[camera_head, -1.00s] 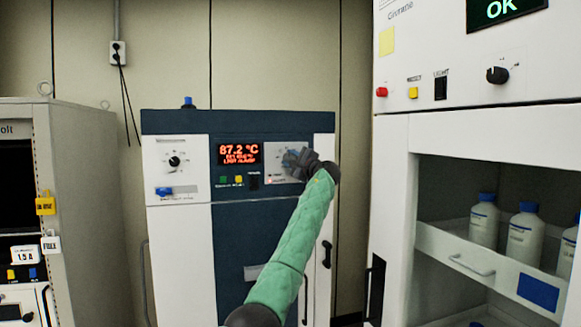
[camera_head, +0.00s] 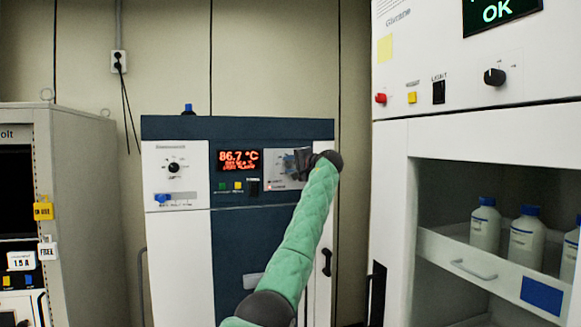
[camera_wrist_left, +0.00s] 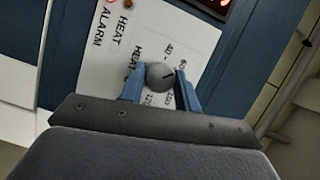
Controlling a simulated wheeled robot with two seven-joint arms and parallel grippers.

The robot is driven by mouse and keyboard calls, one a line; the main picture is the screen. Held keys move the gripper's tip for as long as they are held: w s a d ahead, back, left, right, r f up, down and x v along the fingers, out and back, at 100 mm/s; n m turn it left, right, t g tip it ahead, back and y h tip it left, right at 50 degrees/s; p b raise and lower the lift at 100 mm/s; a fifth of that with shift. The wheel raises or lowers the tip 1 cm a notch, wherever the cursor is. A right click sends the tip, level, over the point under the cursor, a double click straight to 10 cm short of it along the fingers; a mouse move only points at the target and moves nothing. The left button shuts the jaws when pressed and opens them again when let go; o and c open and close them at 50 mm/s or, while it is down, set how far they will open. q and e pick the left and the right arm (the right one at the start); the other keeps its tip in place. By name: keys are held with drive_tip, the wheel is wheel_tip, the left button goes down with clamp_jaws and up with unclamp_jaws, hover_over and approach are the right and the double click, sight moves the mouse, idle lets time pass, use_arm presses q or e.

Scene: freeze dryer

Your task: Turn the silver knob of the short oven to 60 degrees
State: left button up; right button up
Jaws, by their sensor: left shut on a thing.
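The short oven (camera_head: 270,230) stands in the middle of the head view, dark blue and white, with a red display (camera_head: 238,160) reading 86.7 °C. The silver knob (camera_wrist_left: 159,75) sits on the white heat panel in the left wrist view, with dial numbers such as 40 and 120 around it. My left gripper (camera_head: 298,162) is at this panel, its two blue-grey fingers on either side of the knob and shut on it. The dark mark on the knob points toward the upper right of that view, near the 60. Some dial numbers are covered by the fingers. My right gripper is out of view.
A second, black knob (camera_head: 173,167) is on the oven's left panel. A tall white machine (camera_head: 440,130) with white bottles (camera_head: 484,222) stands close on the right. A grey cabinet (camera_head: 85,200) stands at the left.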

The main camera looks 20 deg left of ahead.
use_arm(q)
drive_tip(key=shift+f, duration=0.25)
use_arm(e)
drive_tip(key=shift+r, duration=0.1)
use_arm(q)
drive_tip(key=o, duration=1)
drive_tip(key=shift+r, duration=0.1)
drive_tip(key=shift+d, duration=0.1)
drive_tip(key=shift+s+d, duration=0.2)
drive_tip(key=b+v, duration=0.3)
drive_tip(key=v, duration=0.4)
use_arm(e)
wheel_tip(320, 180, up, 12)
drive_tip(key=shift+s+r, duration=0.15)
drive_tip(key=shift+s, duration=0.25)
use_arm(q)
drive_tip(key=shift+n, duration=0.3)
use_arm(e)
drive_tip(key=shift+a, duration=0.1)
